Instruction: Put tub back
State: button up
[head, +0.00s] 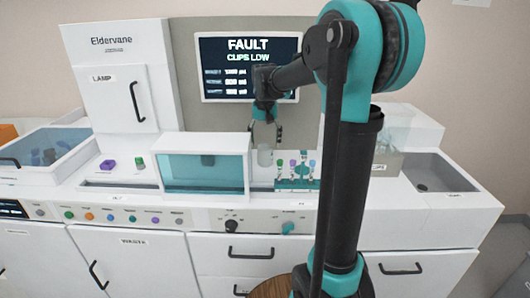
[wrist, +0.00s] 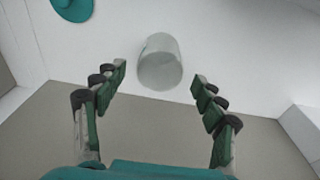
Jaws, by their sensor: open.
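A grey, translucent, cup-like cylinder, which looks like the tub (wrist: 160,62), stands on a white surface in the wrist view. It also shows in the head view (head: 265,156), behind the clear-fronted box and left of the tube rack. My gripper (wrist: 158,78) is open, with a finger on each side and the tub just beyond and between the fingertips. Neither finger visibly touches it. In the head view my gripper (head: 265,133) is right above the tub, pointing down, partly hidden by my own arm.
A teal-windowed box (head: 203,172) stands in front left of the tub. A teal rack with coloured tubes (head: 296,172) is close on its right. A screen (head: 248,85) behind reads "FAULT CLIPS LOW". A round teal part (wrist: 72,8) lies upper left in the wrist view.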

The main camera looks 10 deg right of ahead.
jog(key=shift+s+r, duration=0.15)
jog(key=shift+r, duration=1.2)
jog(key=shift+s+r, duration=0.15)
jog(key=shift+r, duration=1.2)
jog(key=shift+s, duration=0.1)
